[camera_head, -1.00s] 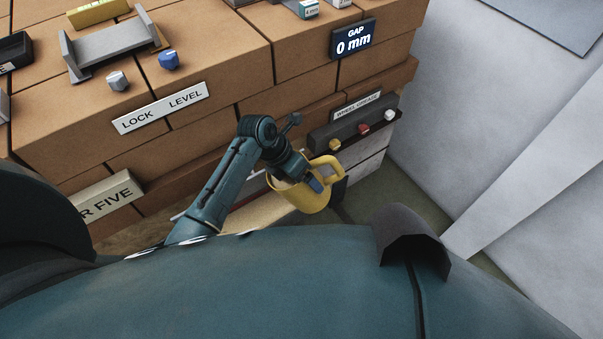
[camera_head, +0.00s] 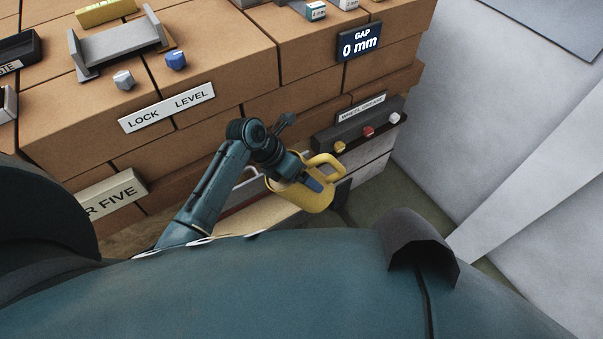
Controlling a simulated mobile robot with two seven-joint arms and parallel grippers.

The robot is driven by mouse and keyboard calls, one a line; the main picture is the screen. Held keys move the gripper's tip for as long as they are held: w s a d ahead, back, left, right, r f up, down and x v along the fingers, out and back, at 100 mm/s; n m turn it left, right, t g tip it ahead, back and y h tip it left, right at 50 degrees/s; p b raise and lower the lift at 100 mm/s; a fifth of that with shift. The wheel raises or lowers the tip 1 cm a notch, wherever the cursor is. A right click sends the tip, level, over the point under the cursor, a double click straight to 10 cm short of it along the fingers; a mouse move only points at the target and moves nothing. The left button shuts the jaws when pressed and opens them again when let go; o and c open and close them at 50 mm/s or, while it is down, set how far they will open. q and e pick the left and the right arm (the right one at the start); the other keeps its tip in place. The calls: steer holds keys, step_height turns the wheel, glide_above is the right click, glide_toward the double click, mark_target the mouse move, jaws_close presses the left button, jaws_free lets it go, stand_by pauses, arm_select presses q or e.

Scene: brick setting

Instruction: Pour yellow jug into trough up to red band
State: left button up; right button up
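The yellow jug (camera_head: 304,199) is in front of the brick wall, right of centre, with its handle toward the upper right. My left gripper (camera_head: 309,181) is at the jug, with a blue finger against its side, and appears shut on it. The jug's contents cannot be made out. Below and left of the jug is a pale, low surface (camera_head: 258,217) with a white and reddish edge, partly behind my arm. I cannot tell whether this is the trough, and no red band shows clearly. My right gripper is not in view.
A dark panel (camera_head: 352,133) with yellow, red and white knobs is right of the jug. A display reading 0 mm (camera_head: 360,41) is above it. A grey bracket (camera_head: 115,47) and two knobs stand on the bricks at upper left. Pale walls border the right.

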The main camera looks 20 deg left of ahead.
arm_select(q)
steer(key=shift+s+a+r+h, duration=0.1)
steer(key=shift+a+r+h, duration=0.25)
steer(key=shift+h, duration=0.05)
steer(key=shift+s+a+f+t+h, duration=0.1)
steer(key=shift+a+f+t+h, duration=0.1)
steer(key=shift+t+h, duration=0.45)
steer(key=shift+s+a+f+t+h, duration=0.1)
steer(key=shift+f+t+h, duration=0.15)
steer(key=shift+h, duration=0.7)
steer(key=shift+r, duration=0.2)
steer(key=shift+s+a+r+t+h, duration=0.1)
steer(key=shift+a+r+t+h, duration=0.1)
steer(key=shift+r+t+h, duration=0.3)
steer(key=shift+s+a+r+t+h, duration=0.1)
steer(key=shift+a+r+t+h, duration=0.1)
steer(key=shift+r+h, duration=0.5)
steer(key=shift+a+f+h, duration=0.1)
steer(key=shift+f+h, duration=0.15)
steer(key=shift+h, duration=0.15)
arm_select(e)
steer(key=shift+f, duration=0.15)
arm_select(q)
steer(key=shift+s+a+h+b, duration=0.15)
steer(key=shift+a+h+b, duration=0.15)
steer(key=shift+b, duration=0.1)
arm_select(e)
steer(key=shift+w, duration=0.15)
